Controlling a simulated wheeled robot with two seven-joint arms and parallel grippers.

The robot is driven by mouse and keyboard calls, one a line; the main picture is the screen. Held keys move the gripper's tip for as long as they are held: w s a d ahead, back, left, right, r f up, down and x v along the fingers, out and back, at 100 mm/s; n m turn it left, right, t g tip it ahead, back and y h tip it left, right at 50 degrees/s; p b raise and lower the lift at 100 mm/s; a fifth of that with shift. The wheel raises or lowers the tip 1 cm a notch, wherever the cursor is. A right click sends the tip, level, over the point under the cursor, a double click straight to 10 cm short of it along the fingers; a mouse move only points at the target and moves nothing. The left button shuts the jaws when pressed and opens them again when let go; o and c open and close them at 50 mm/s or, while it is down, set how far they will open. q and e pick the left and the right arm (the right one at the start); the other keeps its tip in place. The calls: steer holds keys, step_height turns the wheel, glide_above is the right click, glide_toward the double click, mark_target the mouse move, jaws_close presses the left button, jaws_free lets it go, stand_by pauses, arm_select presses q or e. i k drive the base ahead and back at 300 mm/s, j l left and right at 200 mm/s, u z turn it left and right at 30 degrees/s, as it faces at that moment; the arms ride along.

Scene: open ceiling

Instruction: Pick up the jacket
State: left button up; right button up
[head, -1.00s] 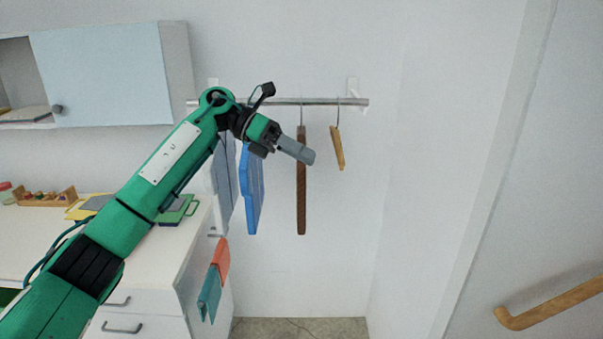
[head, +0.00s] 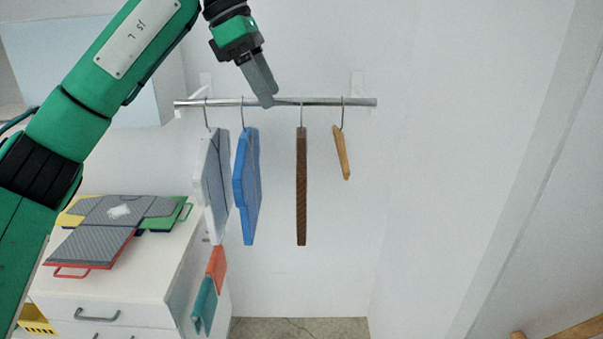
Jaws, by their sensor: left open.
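Several flat hanging pieces are on a metal rail (head: 330,102); which one is the jacket I cannot tell for sure. From left to right they are a grey-white garment (head: 217,185), a blue garment (head: 246,187), a narrow brown garment (head: 302,190) seen edge-on, and a small bare wooden hanger (head: 342,153). My left gripper (head: 265,98) is open, with its fingers pointing down at the rail between the blue and brown hooks in the picture. It holds nothing. Whether it touches the rail cannot be told. My right gripper is out of view.
A white cabinet (head: 130,312) with drawers stands at lower left, with grey-topped folders (head: 95,245) on it. Orange (head: 217,268) and teal (head: 204,306) cloths hang at its side. A wall cupboard is partly behind my arm. Right of the hanger is bare wall.

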mark_target(300, 151)
steer(key=i, duration=1.15)
